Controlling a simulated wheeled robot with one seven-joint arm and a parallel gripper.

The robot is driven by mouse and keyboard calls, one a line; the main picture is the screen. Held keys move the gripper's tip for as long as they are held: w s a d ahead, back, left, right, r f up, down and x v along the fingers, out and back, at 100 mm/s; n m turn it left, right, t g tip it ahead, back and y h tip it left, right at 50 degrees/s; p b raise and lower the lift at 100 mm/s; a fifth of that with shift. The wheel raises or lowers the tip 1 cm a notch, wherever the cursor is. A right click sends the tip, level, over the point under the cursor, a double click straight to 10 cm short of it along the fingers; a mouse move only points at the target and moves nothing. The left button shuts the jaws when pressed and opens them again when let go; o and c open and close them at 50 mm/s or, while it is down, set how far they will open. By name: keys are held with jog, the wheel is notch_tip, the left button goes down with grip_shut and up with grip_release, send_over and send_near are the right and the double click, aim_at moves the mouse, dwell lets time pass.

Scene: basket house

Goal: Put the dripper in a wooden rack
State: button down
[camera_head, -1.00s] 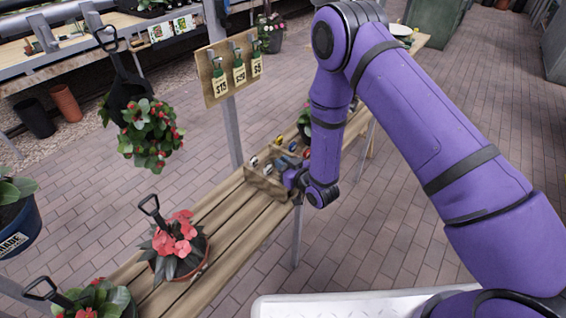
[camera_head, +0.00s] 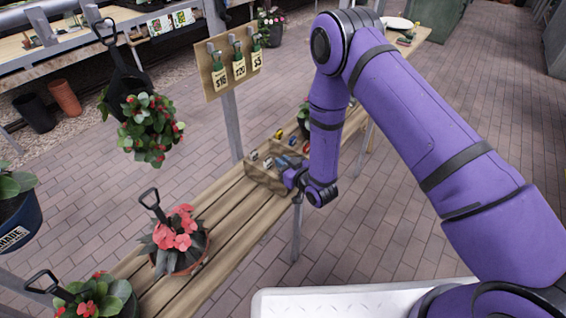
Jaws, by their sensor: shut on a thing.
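The wooden rack (camera_head: 262,180) is a small box with compartments on the slatted wooden bench. Several small items with yellow, red and blue parts show in and above it. My gripper (camera_head: 289,172) is at the rack's right end, close against it or just over it; I cannot tell whether it touches. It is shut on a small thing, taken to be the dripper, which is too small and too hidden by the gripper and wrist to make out. My purple arm comes down from the upper right and hides what lies behind it.
The slatted bench (camera_head: 223,222) bears a pot with pink flowers (camera_head: 178,240) near the front. A price board (camera_head: 230,66) on a grey post stands behind the rack. A hanging plant (camera_head: 150,128) is at left. Brick floor is open to the right.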

jog(key=shift+f, duration=1.45)
jog(key=c, duration=1.1)
grip_release()
jog(key=shift+o, duration=0.2)
jog(key=v, duration=1)
jog(key=shift+s+d, duration=0.25)
jog(key=shift+s, duration=0.05)
jog(key=shift+w+r, duration=0.1)
